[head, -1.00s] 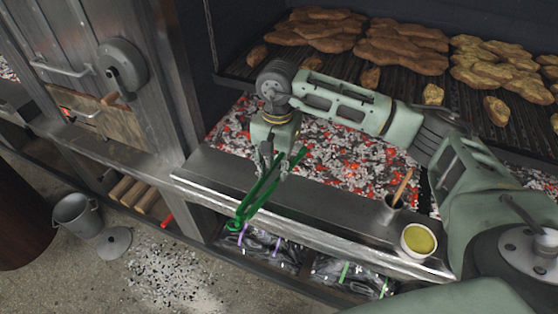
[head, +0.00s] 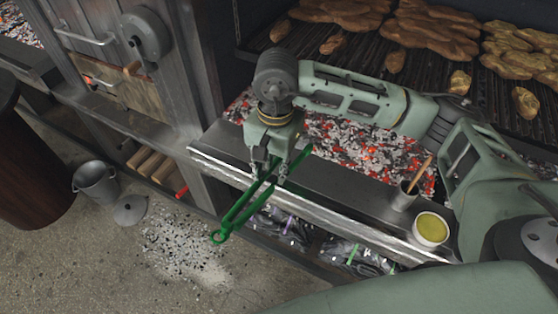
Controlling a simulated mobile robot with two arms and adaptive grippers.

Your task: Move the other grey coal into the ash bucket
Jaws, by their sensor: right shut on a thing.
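My right gripper (head: 271,176) is shut on green tongs (head: 237,211) above the front ledge of the grill. The tongs slant from the gripper down to the left, past the ledge's front edge, with their looped end over the floor side. No coal can be made out in the tongs. Grey and glowing red coals lie mixed in the coal bed (head: 340,146), partly hidden by my arm; I cannot single out one grey coal. The ash bucket (head: 96,183), a grey metal pail, stands open on the floor at left. My left gripper is out of view.
A round lid (head: 130,210) lies beside the bucket, with ash (head: 180,245) scattered on the floor. The steel ledge (head: 340,188) holds a cup with a brush (head: 404,195) and a bowl of yellow sauce (head: 430,229). Meat lies on the grate (head: 430,75) above the coals.

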